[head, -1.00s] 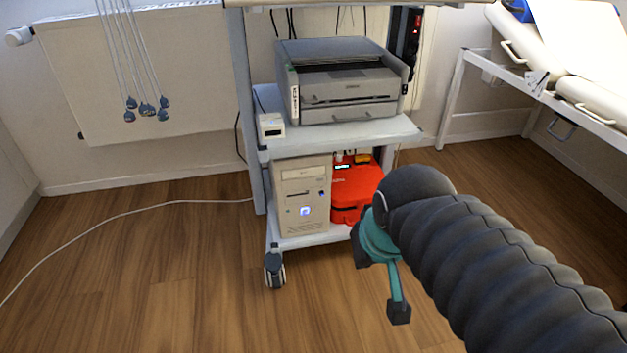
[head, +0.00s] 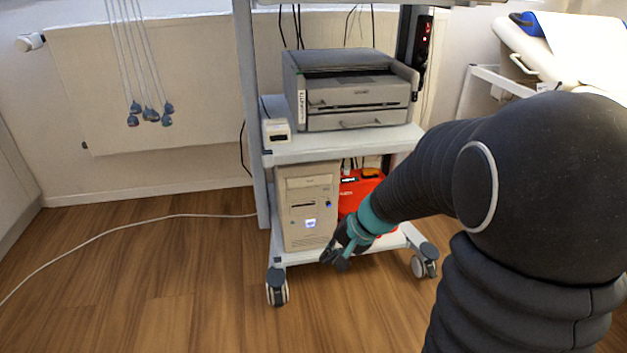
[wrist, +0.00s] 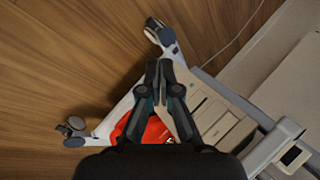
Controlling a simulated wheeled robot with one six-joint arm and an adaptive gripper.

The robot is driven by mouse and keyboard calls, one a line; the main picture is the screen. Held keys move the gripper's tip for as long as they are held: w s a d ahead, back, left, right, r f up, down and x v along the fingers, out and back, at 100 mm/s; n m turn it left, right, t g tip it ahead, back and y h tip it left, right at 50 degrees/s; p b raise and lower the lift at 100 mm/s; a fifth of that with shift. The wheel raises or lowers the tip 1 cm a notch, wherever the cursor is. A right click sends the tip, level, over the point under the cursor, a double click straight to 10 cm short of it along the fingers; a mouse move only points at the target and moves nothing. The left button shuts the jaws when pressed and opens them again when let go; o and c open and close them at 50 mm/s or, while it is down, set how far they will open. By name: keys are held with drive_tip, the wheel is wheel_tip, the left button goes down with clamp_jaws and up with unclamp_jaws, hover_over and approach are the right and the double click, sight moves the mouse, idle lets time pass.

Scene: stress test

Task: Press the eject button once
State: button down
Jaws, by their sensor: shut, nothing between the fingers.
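The beige computer tower (head: 300,185) stands upright on the cart's bottom shelf. No part is readable as the eject button at this size. My gripper (head: 332,258) is shut and empty, low in front of the tower's lower right corner; contact cannot be told. In the wrist view, the shut fingertips (wrist: 158,68) lie beside the tower (wrist: 210,115), whose front is seen at a slant and partly hidden by a finger.
A red case (head: 358,190) sits right of the tower, partly behind my arm. A grey printer (head: 350,92) stands on the shelf above, with a small white box (head: 276,131) to its left. Cart casters (head: 277,287) and a white cable (head: 150,218) are at floor level.

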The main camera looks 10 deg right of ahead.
sight(327, 188)
drive_tip(key=w+d+f+m+t, duration=0.1)
drive_tip(key=w+d+m+t, duration=0.1)
drive_tip(key=w, duration=0.5)
drive_tip(key=w+d+f+m+t+h+b, duration=0.1)
drive_tip(key=w+d+m+t, duration=0.1)
drive_tip(key=w, duration=0.6)
drive_tip(key=shift+w+d+f+t, duration=0.25)
drive_tip(key=shift+d+t, duration=0.45)
drive_tip(key=shift+d, duration=0.45)
drive_tip(key=shift+w, duration=0.1)
drive_tip(key=w+p, duration=0.4)
drive_tip(key=w, duration=0.4)
drive_tip(key=shift+w, duration=0.25)
drive_tip(key=shift+w, duration=0.1)
